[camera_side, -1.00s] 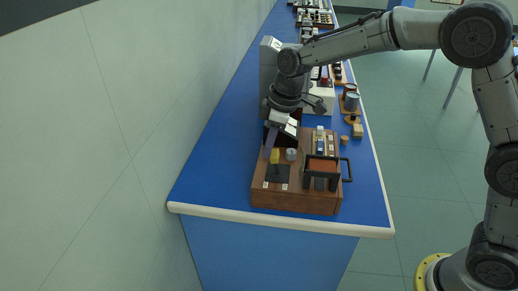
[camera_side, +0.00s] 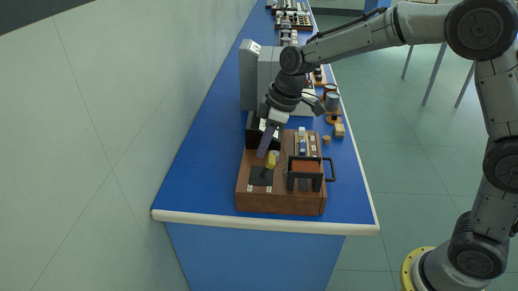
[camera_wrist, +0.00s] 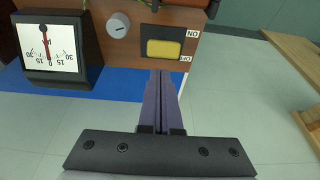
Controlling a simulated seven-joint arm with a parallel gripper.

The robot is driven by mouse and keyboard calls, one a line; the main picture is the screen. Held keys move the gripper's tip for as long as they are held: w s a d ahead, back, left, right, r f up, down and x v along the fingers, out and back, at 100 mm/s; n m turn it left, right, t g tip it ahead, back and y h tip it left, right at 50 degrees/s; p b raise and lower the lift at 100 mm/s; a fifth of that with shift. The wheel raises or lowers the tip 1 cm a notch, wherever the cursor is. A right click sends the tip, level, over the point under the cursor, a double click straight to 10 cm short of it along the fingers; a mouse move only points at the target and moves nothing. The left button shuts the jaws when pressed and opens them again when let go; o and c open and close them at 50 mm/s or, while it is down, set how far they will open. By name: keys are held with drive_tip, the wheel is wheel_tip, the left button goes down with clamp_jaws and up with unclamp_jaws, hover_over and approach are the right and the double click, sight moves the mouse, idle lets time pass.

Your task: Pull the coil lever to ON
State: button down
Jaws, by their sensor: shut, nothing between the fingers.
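The coil lever has a yellow handle (camera_side: 271,161) on a dark plate (camera_side: 259,178) at the front left of a wooden box (camera_side: 280,203). In the wrist view the handle (camera_wrist: 165,48) stands over its plate, with an ON label (camera_wrist: 193,33) and an OFF label (camera_wrist: 186,58) at the right. The handle lies between the two label levels; its exact tilt is hard to tell. My gripper (camera_wrist: 160,73) is shut and empty, its purple fingers at the OFF side of the handle. The fingertips (camera_side: 263,155) are close beside the handle; I cannot tell whether they touch.
A dial meter (camera_wrist: 49,48) and a grey round knob (camera_wrist: 118,25) are near the lever. A black handle frame (camera_side: 305,170) stands at the box's right. The blue bench (camera_side: 205,180) is clear to the left.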

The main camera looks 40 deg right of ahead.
drive_tip(key=shift+r, duration=0.3)
drive_tip(key=w+a+r, duration=0.2)
drive_tip(key=w+a, duration=0.1)
wheel_tip(320, 180, up, 6)
drive_tip(key=r, duration=0.1)
hover_over(275, 159)
drive_tip(key=shift+s+d, duration=0.1)
drive_tip(key=shift+s, duration=0.05)
idle(0.4)
